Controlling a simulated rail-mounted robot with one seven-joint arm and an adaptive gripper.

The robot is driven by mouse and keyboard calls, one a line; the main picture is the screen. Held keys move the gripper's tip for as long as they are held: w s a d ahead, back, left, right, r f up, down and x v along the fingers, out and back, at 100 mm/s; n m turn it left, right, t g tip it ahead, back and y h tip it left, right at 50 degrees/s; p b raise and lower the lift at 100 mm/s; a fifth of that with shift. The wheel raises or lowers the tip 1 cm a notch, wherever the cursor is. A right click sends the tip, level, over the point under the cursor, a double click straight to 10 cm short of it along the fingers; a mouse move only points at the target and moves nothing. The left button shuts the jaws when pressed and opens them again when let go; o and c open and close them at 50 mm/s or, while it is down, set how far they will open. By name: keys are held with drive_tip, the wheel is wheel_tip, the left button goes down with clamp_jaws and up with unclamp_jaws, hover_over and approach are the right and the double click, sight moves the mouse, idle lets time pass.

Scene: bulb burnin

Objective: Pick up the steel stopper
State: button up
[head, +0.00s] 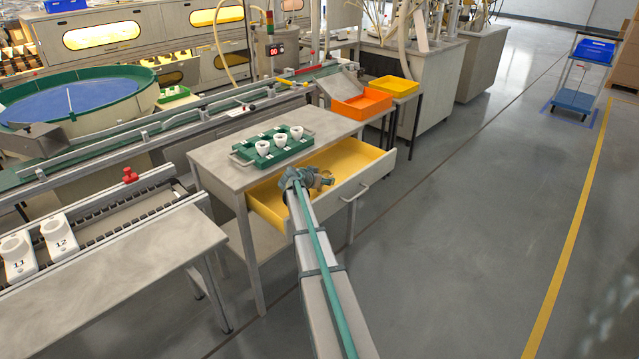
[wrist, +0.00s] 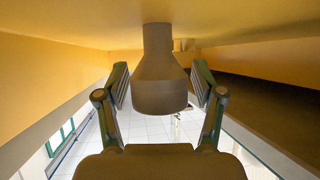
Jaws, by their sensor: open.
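The steel stopper (wrist: 160,85) is a dull grey-brown, bell-shaped piece with a narrow neck, seen large in the wrist view. Its neck end meets the yellow drawer floor at the top of that picture. My gripper (wrist: 160,75) is open, with one finger on each side of the stopper and a visible gap at both sides. In the head view my gripper (head: 322,181) is over the open yellow drawer (head: 352,160). The stopper cannot be made out there.
The drawer's yellow walls are close around my gripper. A small item (wrist: 184,45) shows behind the stopper. On the table (head: 222,160) above stands a green tray (head: 245,157) with several white cups. An orange bin (head: 362,105) stands behind.

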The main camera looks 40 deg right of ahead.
drive_tip(key=c, duration=1.3)
